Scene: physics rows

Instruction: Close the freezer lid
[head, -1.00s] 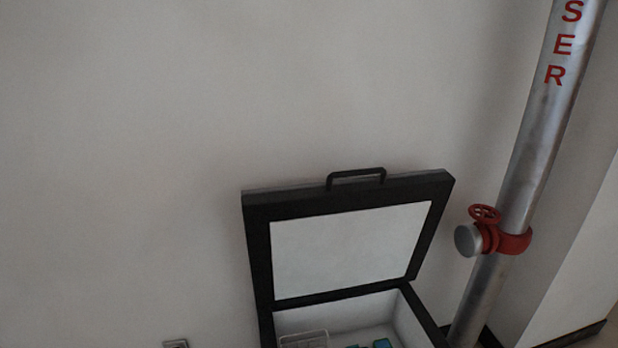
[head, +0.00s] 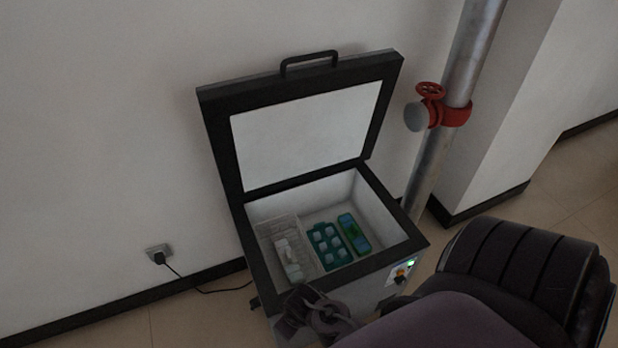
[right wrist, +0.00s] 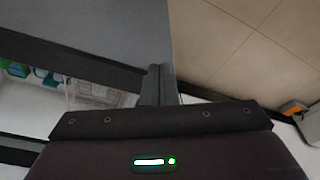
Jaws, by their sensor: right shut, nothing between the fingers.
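The freezer (head: 408,236) stands against the wall in the head view with its lid (head: 222,133) raised, leaning back a little past upright. A black handle (head: 309,58) sits on the lid's top edge. The white inner panel of the lid faces me. My right gripper (right wrist: 158,78) is shut and empty in the right wrist view. In the head view my right arm comes in from the lower right, with its dark end near the freezer's front rim, well below the lid and handle. My left gripper is in neither view.
Inside the freezer are a white basket (head: 283,250), a teal tray (head: 330,246) and a green-blue pack (head: 354,232). A steel pipe with a red valve (head: 456,112) stands right of the lid. A power cord (head: 205,291) runs to a wall socket at left.

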